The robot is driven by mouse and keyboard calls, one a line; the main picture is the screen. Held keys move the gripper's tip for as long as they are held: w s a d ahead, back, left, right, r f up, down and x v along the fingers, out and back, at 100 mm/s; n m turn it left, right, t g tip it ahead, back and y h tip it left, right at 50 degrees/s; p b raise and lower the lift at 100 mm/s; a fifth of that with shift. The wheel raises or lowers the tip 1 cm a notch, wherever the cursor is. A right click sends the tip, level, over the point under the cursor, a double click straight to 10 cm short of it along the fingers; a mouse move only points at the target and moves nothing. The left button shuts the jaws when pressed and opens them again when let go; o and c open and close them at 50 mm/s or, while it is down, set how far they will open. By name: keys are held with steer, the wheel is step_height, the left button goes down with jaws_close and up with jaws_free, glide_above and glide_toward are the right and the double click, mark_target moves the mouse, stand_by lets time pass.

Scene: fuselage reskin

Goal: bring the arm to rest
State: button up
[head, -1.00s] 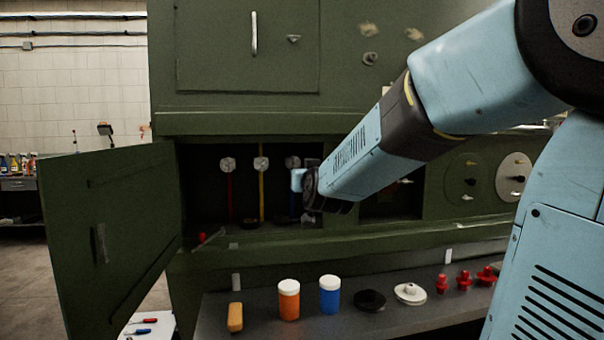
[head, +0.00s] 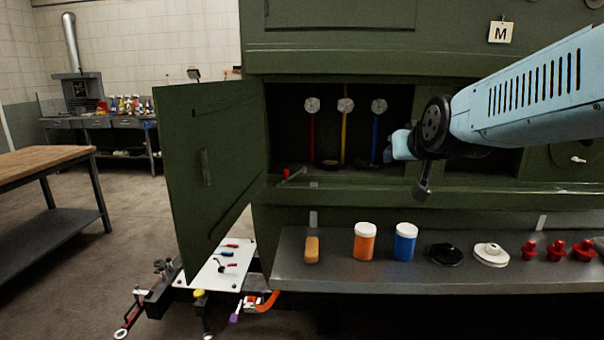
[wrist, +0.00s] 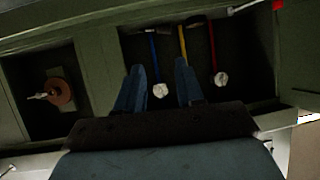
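My arm (head: 520,95) reaches in from the right in the head view, in front of the green fuselage panel. Its wrist end (head: 434,130) is before the right side of the open bay, above the grey shelf. My gripper (wrist: 158,65) shows in the wrist view as two blue-grey fingers standing apart with nothing between them. Beyond them are the blue, yellow and red rods with pale round ends, apart from the fingers. The fingertips cannot be made out clearly in the head view.
The green door (head: 205,175) hangs open at left. The grey shelf (head: 340,272) holds an orange block (head: 312,249), orange jar (head: 365,242), blue jar (head: 405,242), black disc (head: 445,253), white disc (head: 490,254) and red knobs (head: 556,250). A white tool tray (head: 225,268) stands below the door.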

steer(key=s+d+f+g, duration=0.1)
steer(key=s+f+g, duration=0.2)
steer(key=s, duration=0.6)
steer(key=s+f+g, duration=0.4)
steer(key=s, duration=0.6)
steer(key=shift+d+f, duration=0.35)
